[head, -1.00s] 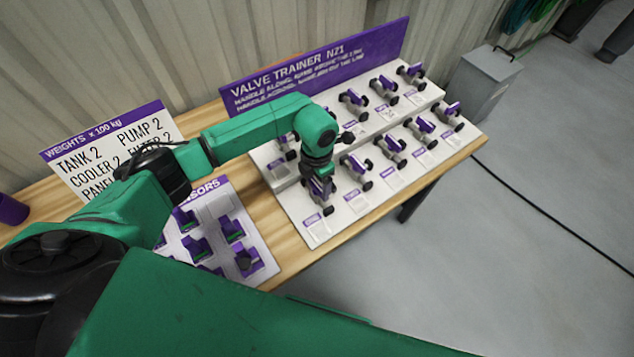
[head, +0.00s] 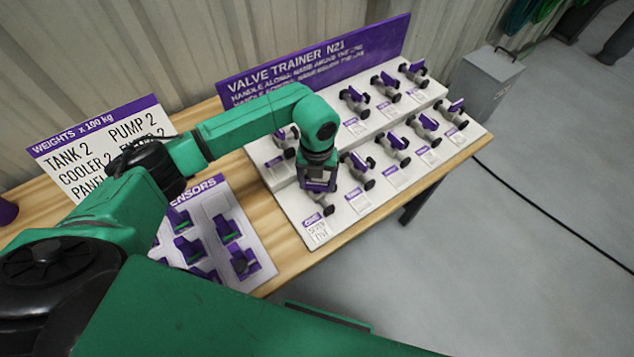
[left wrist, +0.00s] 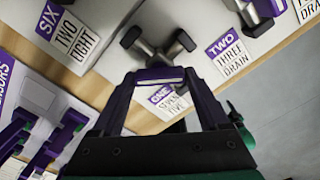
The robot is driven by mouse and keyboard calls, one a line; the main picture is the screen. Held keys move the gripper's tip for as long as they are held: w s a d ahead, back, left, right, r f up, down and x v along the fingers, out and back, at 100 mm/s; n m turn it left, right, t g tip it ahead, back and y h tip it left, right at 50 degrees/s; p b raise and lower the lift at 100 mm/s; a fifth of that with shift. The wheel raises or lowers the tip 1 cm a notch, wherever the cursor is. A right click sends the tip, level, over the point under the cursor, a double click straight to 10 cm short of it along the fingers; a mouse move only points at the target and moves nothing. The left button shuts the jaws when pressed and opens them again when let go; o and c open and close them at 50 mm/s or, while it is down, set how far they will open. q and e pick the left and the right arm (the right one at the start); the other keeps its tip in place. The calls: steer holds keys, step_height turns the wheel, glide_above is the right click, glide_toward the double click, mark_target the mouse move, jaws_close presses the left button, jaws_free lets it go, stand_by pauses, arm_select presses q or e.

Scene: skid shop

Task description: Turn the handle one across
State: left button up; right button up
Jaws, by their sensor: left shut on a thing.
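Valve one is at the front left corner of the white valve board (head: 345,228), above the purple ONE label (head: 312,218); the label also shows in the left wrist view (left wrist: 161,95). My left gripper (head: 318,188) points down over this valve and hides most of it in the head view. In the left wrist view its two purple fingers (left wrist: 161,77) are shut on handle one, a bar with a pale edge (left wrist: 160,73) lying between them. The handle's exact angle to the pipe is hard to tell. My right gripper is out of view.
Valve two (head: 357,170) stands close to the right of the gripper, and valve six (head: 285,140) is on the raised row behind. A sensor board (head: 262,265) with purple holders lies to the left on the wooden bench (head: 292,262). A purple sign (head: 310,65) stands behind.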

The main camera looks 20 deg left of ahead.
mark_target(317, 183)
arm_select(q)
steer(key=n+b, duration=0.1)
steer(key=n, duration=0.3)
steer(key=shift+w+r, duration=0.1)
steer(key=shift+n, duration=1.9)
steer(key=shift+r, duration=0.1)
steer(key=o, duration=1.2)
steer(key=shift+o, duration=0.2)
steer(key=shift+b, duration=0.3)
step_height(317, 183, up, 14)
steer(key=b, duration=0.2)
steer(key=shift+r+b, duration=0.25)
steer(key=shift+b, duration=0.1)
steer(key=shift+f, duration=0.1)
